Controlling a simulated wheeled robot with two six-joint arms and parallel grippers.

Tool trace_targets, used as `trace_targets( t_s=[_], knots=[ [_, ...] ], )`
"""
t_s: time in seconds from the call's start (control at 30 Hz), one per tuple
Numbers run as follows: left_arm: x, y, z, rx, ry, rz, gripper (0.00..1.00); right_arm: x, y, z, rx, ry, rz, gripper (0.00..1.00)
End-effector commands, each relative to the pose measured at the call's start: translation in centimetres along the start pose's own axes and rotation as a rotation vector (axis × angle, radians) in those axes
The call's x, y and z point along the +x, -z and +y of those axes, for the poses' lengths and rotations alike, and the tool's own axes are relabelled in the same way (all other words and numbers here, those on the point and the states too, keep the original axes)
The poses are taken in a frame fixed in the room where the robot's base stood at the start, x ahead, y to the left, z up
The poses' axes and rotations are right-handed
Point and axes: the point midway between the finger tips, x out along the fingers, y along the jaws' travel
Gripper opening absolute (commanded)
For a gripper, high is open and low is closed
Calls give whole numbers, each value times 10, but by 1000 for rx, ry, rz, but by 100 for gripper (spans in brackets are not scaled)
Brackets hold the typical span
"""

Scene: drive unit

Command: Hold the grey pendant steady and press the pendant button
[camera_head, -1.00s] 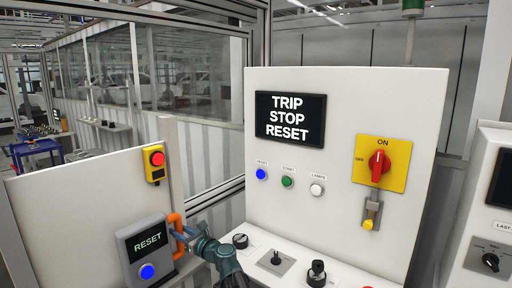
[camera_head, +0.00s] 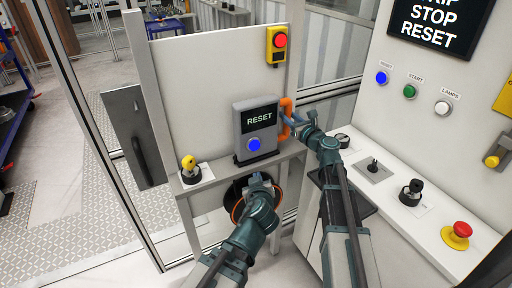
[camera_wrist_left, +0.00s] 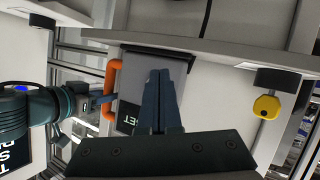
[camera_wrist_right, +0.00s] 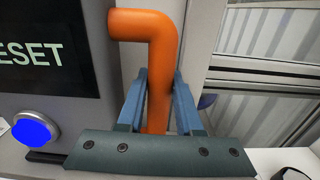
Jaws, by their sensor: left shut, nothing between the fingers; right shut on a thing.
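The grey pendant (camera_head: 240,131) stands upright on a ledge, with a RESET screen (camera_head: 259,118) and a blue button (camera_head: 254,145) below it. An orange handle (camera_head: 286,110) is on its right side. My right gripper (camera_head: 291,126) is shut on this handle; the right wrist view shows its fingers on both sides of the handle (camera_wrist_right: 152,60). My left gripper (camera_head: 258,178) is shut and empty, below and in front of the pendant. In the left wrist view its fingers (camera_wrist_left: 161,78) overlap the pendant (camera_wrist_left: 182,68) and hide the button.
A red emergency button on a yellow box (camera_head: 278,44) is on the panel above. A yellow knob (camera_head: 189,163) stands left on the ledge. At right, the console has black knobs (camera_head: 411,192) and a red mushroom button (camera_head: 458,233). Open floor lies left.

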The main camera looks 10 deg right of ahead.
Motion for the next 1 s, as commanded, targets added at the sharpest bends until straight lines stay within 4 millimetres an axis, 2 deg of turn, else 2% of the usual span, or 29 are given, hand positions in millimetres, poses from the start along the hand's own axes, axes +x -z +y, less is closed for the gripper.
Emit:
trace_targets(
  t_s=[0.03,0.1,0.2,0.3,0.77,1.0],
  knots=[
    [-3,3,15,-20,-47,24,0,0,0,0,4,0,-1,0],
    [-7,7,31,-48,-102,50,0,0,0,0,4,0,-1,0],
    [-11,9,47,-76,-160,70,0,0,0,0,4,0,-1,0],
    [-14,10,56,-90,-191,79,0,0,0,0,4,0,-1,0],
    [-13,12,58,-97,-200,81,0,0,0,0,4,0,-1,0],
    [9,24,50,-97,-197,82,0,0,0,0,4,0,-1,0]
  ],
)
